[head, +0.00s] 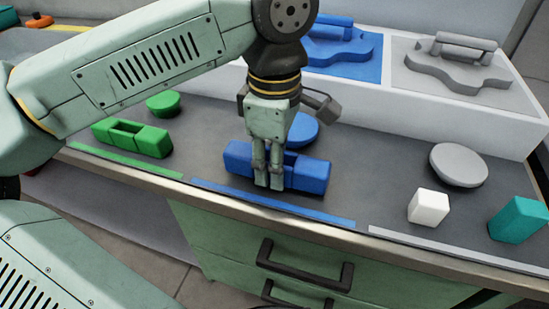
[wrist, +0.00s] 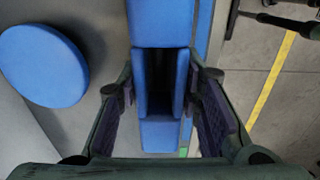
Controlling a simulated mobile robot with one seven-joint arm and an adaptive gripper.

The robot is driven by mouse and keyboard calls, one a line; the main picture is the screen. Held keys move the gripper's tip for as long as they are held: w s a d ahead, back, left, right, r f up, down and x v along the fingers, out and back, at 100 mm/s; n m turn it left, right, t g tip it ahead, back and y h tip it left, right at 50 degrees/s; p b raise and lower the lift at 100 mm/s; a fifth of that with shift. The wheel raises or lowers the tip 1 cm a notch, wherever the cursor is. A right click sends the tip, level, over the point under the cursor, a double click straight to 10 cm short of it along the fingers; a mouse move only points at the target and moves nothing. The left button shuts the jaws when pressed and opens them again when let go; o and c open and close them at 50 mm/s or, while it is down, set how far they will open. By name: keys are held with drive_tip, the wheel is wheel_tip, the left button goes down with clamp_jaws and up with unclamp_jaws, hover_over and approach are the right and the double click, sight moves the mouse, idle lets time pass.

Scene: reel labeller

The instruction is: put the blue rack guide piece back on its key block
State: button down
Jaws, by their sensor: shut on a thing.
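The blue rack guide piece (head: 308,172) is a long blue block with a slotted, narrower middle. It lies lengthwise over the dark counter, behind the blue strip; I cannot tell whether it rests there or hangs just above. In the wrist view the blue piece (wrist: 158,20) runs down the middle, with a dark slot between two thin walls. My gripper (head: 268,183) points down and is shut on its middle, one finger on each side; its fingers also flank it in the wrist view (wrist: 163,85). No key block can be told apart for sure; anything under the piece is hidden.
A round blue disc (head: 303,130) stands close behind the piece. A similar green slotted piece (head: 131,138) and green disc (head: 163,103) are at left. A grey disc (head: 459,165), white cube (head: 428,207) and teal block (head: 518,220) are at right. A raised white ledge (head: 480,118) runs behind.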

drive_tip(key=shift+f+b, duration=0.35)
drive_tip(key=shift+f, duration=0.2)
drive_tip(key=c, duration=1.1)
unclamp_jaws()
drive_tip(key=shift+o, duration=0.2)
wheel_tip(320, 180, up, 12)
